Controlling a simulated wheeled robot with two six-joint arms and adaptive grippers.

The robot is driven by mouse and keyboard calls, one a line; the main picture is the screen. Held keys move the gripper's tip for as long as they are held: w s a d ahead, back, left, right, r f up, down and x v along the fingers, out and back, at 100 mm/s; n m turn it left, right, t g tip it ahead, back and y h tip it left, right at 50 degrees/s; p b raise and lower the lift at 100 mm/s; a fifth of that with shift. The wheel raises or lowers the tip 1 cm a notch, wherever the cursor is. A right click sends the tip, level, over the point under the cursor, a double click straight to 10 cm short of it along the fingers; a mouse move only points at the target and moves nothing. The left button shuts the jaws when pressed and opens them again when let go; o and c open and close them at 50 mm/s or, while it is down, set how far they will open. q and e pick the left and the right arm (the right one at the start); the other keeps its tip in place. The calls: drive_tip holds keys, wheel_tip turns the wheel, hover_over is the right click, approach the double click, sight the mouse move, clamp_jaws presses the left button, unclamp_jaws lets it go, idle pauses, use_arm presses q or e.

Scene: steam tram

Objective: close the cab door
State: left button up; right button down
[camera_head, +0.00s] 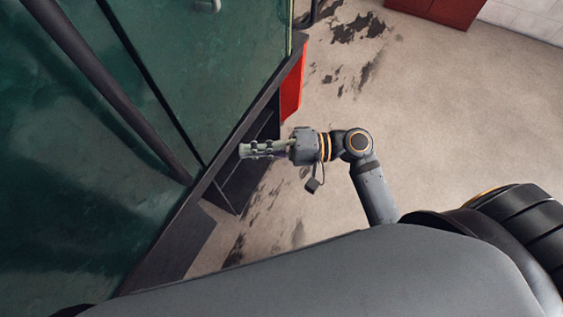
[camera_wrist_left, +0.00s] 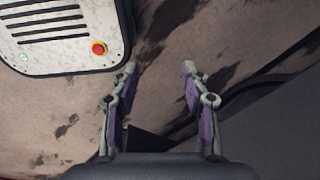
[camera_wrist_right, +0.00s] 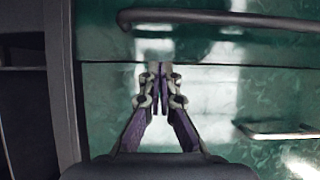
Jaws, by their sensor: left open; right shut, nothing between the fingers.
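The tram's green side fills the left of the head view, with a glossy panel (camera_head: 215,70) beyond a dark seam; this looks like the cab door. A pale metal handle (camera_head: 207,5) sits on it at the top edge; a metal handle also shows in the right wrist view (camera_wrist_right: 275,133). I cannot tell how far the door stands open. My right gripper (camera_head: 243,150) is shut and empty beside the tram's lower edge; in the right wrist view its fingertips (camera_wrist_right: 159,68) point at the green surface. My left gripper (camera_wrist_left: 158,68) is open and empty above the stained floor.
A dark rail (camera_head: 105,85) runs along the green side, and a dark bar (camera_wrist_right: 220,19) crosses the right wrist view. Below the green side are a dark step recess (camera_head: 238,178) and a red part (camera_head: 291,85). A red cabinet (camera_head: 440,10) stands far off. The floor (camera_head: 430,110) between is clear.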

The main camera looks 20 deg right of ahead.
use_arm(q)
drive_tip(key=shift+w+a+f, duration=0.15)
drive_tip(key=shift+w+f, duration=0.05)
drive_tip(key=shift+w, duration=0.3)
drive_tip(key=shift+w+a+f, duration=0.15)
drive_tip(key=shift+w+f, duration=0.05)
drive_tip(key=shift+w, duration=0.25)
use_arm(e)
drive_tip(key=s+d, duration=0.3)
drive_tip(key=d, duration=0.1)
drive_tip(key=shift+s, duration=0.2)
use_arm(q)
drive_tip(key=shift+w, duration=0.15)
use_arm(e)
drive_tip(key=shift+d, duration=0.1)
